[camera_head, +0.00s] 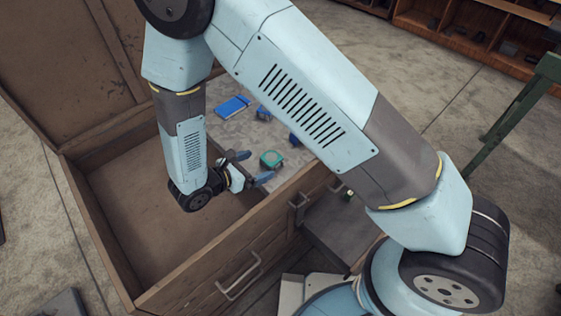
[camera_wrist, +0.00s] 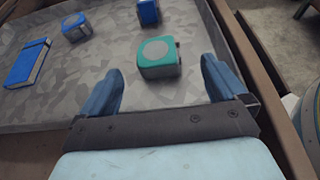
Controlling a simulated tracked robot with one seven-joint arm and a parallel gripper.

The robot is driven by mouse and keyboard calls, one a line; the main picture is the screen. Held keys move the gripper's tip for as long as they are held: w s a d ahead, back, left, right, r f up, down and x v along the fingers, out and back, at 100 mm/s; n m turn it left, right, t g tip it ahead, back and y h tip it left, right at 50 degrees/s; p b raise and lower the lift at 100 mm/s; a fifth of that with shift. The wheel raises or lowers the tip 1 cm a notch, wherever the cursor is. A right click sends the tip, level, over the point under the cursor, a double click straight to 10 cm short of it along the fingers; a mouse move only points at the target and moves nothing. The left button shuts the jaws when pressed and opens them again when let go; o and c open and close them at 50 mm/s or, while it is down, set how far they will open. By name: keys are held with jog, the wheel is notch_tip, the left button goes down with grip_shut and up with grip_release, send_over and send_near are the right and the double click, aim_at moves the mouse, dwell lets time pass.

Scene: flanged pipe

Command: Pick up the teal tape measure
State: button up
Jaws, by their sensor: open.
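The teal tape measure (camera_head: 271,159) lies on the grey patterned bottom of the chest's compartment. In the wrist view the teal tape measure (camera_wrist: 160,58) shows a round light disc on its top and sits just beyond the fingertips, between their lines. My gripper (camera_head: 258,166) is open and empty; its two blue fingers are spread on either side of the space in front of the tape measure. In the wrist view my gripper (camera_wrist: 162,75) does not appear to touch it.
A blue notebook (camera_wrist: 27,63), a blue tape measure (camera_wrist: 76,27) and another blue item (camera_wrist: 148,12) lie farther off in the compartment. The chest's wooden front wall (camera_head: 225,255) and raised lid (camera_head: 65,65) bound the space. An empty brown section (camera_head: 140,215) lies left.

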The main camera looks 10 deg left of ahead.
aim_at(270, 158)
jog(key=x, duration=0.4)
jog(key=shift+w, duration=0.3)
jog(key=c, duration=1.3)
